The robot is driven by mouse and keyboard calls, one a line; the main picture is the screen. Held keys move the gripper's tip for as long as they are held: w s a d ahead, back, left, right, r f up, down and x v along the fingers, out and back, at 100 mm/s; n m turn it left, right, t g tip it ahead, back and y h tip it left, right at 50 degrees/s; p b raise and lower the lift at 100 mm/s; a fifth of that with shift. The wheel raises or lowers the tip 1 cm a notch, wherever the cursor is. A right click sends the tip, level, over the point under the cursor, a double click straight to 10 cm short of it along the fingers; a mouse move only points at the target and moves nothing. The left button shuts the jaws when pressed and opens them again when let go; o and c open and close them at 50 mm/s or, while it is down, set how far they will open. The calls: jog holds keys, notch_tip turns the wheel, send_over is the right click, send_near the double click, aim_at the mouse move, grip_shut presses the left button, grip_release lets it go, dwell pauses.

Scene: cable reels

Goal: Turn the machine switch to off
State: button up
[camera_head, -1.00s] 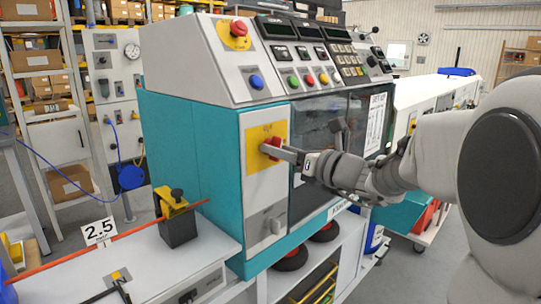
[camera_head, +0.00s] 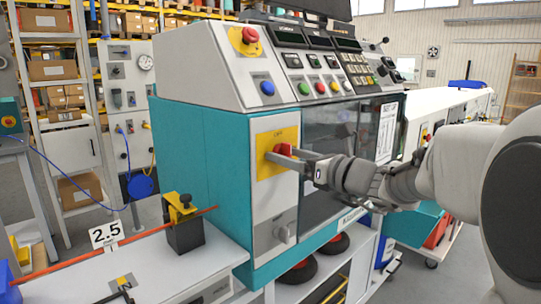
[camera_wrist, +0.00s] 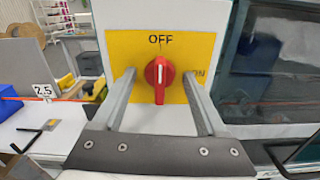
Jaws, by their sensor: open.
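The machine switch is a red rotary knob (camera_wrist: 160,78) on a yellow plate (camera_wrist: 117,45) marked OFF at the top and ON at the right. In the wrist view the knob stands upright, its white mark pointing up at OFF. My gripper (camera_wrist: 159,82) is open, with one finger left and one right of the knob and visible gaps on both sides. In the head view the knob (camera_head: 284,150) is on the machine's front panel, partly hidden by my gripper (camera_head: 287,158) coming in from the right.
The teal and white machine (camera_head: 200,150) has a red emergency button (camera_head: 249,36) and coloured push buttons above the switch. A bench (camera_head: 170,265) with an orange cable stands at the left.

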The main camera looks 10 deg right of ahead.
jog(key=v, duration=0.8)
jog(key=shift+p, duration=0.35)
dwell(0.4)
